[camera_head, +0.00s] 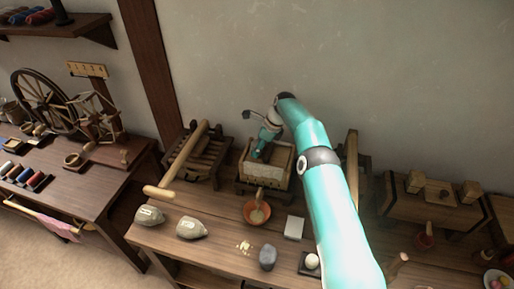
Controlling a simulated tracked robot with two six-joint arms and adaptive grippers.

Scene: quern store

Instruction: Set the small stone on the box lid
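My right arm rises from the lower right, and its gripper (259,154) points down over a wooden box (252,181) with a pale top at the back of the table. The gripper is small and partly merged with the box behind it, so I cannot tell whether it is open or holds anything. A blue-grey stone (267,257) stands at the table's front edge. A small whitish round thing (312,261) sits on a dark square base to its right. I cannot tell which is the small stone. My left gripper is not in view.
An orange bowl (257,219) and a pale square block (294,228) stand in front of the box. Two grey sacks (191,228) (149,216) lie at the left. A wooden rack (198,160) and a wooden chest (430,211) flank the box. Pale crumbs lie near the front.

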